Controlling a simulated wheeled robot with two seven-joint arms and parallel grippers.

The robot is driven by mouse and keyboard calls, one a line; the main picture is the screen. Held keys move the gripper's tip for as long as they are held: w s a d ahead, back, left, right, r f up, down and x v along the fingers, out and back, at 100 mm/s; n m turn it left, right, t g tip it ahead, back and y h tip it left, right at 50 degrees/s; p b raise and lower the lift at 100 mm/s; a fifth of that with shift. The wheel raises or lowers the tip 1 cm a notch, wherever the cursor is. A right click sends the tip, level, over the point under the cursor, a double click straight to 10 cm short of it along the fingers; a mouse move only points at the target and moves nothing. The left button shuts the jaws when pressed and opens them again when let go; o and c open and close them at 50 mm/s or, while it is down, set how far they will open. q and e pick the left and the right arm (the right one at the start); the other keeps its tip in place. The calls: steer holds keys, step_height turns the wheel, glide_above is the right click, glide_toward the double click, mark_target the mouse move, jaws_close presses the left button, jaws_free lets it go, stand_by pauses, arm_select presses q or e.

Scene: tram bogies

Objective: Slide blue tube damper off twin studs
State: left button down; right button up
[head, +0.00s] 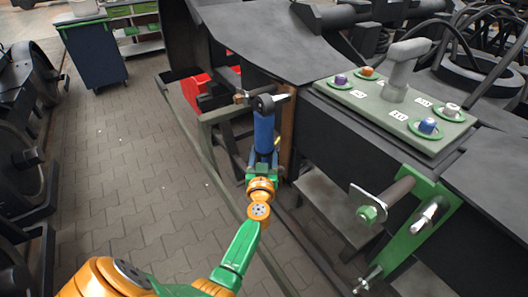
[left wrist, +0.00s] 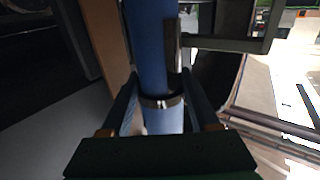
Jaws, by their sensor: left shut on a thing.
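The blue tube damper (head: 264,132) stands roughly upright beside the dark frame. Its dark upper eye (head: 264,103) is at a stud (head: 281,96) near the top; whether it is fully seated I cannot tell. Its lower end is hidden behind my left gripper (head: 263,168), so the lower stud is not clear. My left gripper is shut on the lower part of the tube. In the left wrist view the blue tube (left wrist: 152,45) runs between the fingers, with a dark band around it. My right gripper is not in view.
A brown upright strip (head: 288,135) stands just right of the damper. A grey-green plate (head: 350,100) with coloured knobs lies on the frame. A green bracket (head: 422,215) with pins projects at lower right. A red box (head: 195,92) sits behind. The paved floor at left is clear.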

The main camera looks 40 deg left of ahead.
arm_select(q)
steer(key=shift+r, duration=0.1)
steer(key=shift+s+a+r+p, duration=0.1)
steer(key=shift+s+a+p, duration=0.2)
steer(key=shift+s+p, duration=0.35)
steer(key=shift+s+a+p, duration=0.2)
steer(key=shift+s+a, duration=0.05)
steer(key=shift+s, duration=0.35)
steer(key=shift+s+a+p, duration=0.15)
steer(key=shift+s+a, duration=0.05)
steer(key=shift+s, duration=0.4)
steer(key=shift+s+a+p, duration=0.2)
steer(key=shift+s+a, duration=0.05)
steer(key=shift+s, duration=0.35)
steer(key=shift+s+a+p, duration=0.25)
steer(key=shift+s+a, duration=0.05)
steer(key=shift+s, duration=0.35)
steer(key=shift+s+a+p, duration=0.2)
steer(key=shift+s+a, duration=0.05)
steer(key=shift+s, duration=0.45)
steer(key=shift+s+a+p, duration=0.2)
steer(key=shift+s+a, duration=0.2)
steer(key=shift+s, duration=0.5)
steer(key=shift+s+a+p, duration=0.15)
steer(key=shift+s+a, duration=0.2)
steer(key=shift+s, duration=0.5)
steer(key=shift+d, duration=0.1)
